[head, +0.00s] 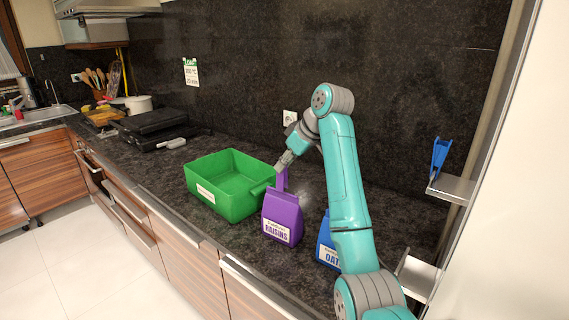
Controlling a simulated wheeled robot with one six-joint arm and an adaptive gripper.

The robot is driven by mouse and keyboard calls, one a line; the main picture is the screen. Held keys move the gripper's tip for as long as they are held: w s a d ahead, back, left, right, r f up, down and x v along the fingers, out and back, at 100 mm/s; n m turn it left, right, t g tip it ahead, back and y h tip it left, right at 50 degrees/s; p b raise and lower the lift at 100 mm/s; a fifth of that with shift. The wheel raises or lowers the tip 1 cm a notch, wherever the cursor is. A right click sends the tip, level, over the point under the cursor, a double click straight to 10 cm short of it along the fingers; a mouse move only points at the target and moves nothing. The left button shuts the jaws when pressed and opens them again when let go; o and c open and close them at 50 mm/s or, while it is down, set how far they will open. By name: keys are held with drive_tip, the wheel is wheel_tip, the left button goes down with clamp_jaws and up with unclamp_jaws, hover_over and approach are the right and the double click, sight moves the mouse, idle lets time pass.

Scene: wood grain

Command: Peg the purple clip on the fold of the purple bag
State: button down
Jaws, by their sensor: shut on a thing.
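The purple bag (282,215), labelled RAISINS, stands upright on the dark counter in front of the green bin. My gripper (284,166) points down and to the left above the bag, at the bin's right end. It is shut on the purple clip (283,181), of which a small upright part shows below the fingers. The clip is just above the bag's folded top (286,194). I cannot tell from this view whether the clip is around the fold, touching it or behind it.
The green bin (228,207) stands close to the bag's left. A blue bag (326,246) labelled OAT stands to the right, partly hidden by my arm. A blue clip (439,156) is on a small shelf (453,188) at the right. A black grill (156,130) stands farther left.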

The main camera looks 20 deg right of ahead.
drive_tip(key=shift+f, duration=1.1)
idle(0.6)
drive_tip(key=c, duration=1.5)
unclamp_jaws()
drive_tip(key=shift+o, duration=0.8)
drive_tip(key=o, duration=0.6)
drive_tip(key=shift+r, duration=0.1)
